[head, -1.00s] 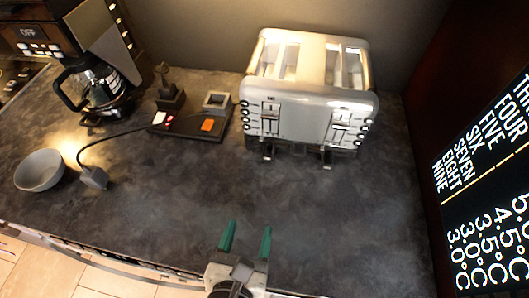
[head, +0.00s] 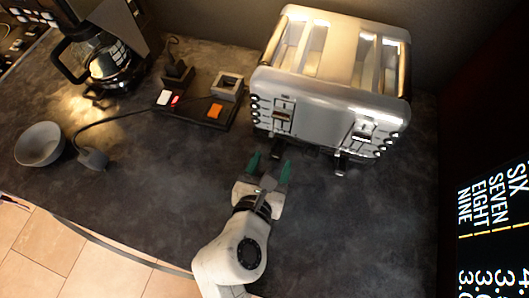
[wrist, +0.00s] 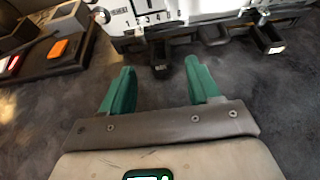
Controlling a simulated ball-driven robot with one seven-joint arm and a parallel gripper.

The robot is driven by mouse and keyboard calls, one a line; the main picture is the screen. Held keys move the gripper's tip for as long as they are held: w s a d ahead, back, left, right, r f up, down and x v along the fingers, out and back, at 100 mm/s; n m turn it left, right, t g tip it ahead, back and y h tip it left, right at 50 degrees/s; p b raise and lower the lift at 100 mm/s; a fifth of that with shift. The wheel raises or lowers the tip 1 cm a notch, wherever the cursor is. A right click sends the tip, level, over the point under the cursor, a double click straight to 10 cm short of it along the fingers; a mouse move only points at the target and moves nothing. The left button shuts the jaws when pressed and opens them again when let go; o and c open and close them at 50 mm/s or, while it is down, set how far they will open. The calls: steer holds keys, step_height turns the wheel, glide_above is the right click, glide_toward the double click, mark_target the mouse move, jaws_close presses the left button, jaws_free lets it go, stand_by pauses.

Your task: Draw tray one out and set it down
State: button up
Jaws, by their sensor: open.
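The silver toaster (head: 325,107) stands at the back of the dark counter; its lower front shows in the wrist view (wrist: 200,12). Two dark tray handles stick out low at its front, the left handle (wrist: 159,55) and the right handle (wrist: 268,38). The right handle also shows in the head view (head: 341,164). Small marks on the handles are too small to read. My gripper (head: 271,167) has green fingers, open and empty, just in front of the left handle. In the wrist view, that handle lies ahead of the gap between the fingertips (wrist: 158,72), apart from them.
A dark block with an orange patch (head: 216,111) lies left of the toaster. A coffee maker (head: 105,60) stands at the back left. A grey bowl (head: 39,145) sits at the left edge, beside a corded plug (head: 93,159). The counter right of my gripper is clear.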

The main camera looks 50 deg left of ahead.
mark_target(276, 152)
steer(key=shift+x, duration=1.7)
steer(key=shift+c, duration=0.2)
jaws_close()
steer(key=shift+s+d+r+p, duration=0.1)
steer(key=shift+s+d+p, duration=0.3)
steer(key=shift+s+d, duration=0.55)
steer(key=shift+s+d+f+p, duration=0.1)
steer(key=shift+s+d+p, duration=0.3)
steer(key=shift+s, duration=0.95)
steer(key=shift+s+d+r+p, duration=0.1)
steer(key=shift+s+d+p, duration=0.25)
steer(key=shift+s+d, duration=0.6)
steer(key=shift+s+d+p, duration=0.25)
steer(key=shift+s+d, duration=0.65)
steer(key=shift+s, duration=0.7)
steer(key=shift+s+d+p, duration=0.25)
steer(key=shift+s+d, duration=0.65)
steer(key=shift+s, duration=0.75)
steer(key=shift+s+d+p, duration=0.25)
steer(key=shift+s+d, duration=0.6)
steer(key=shift+s, duration=0.75)
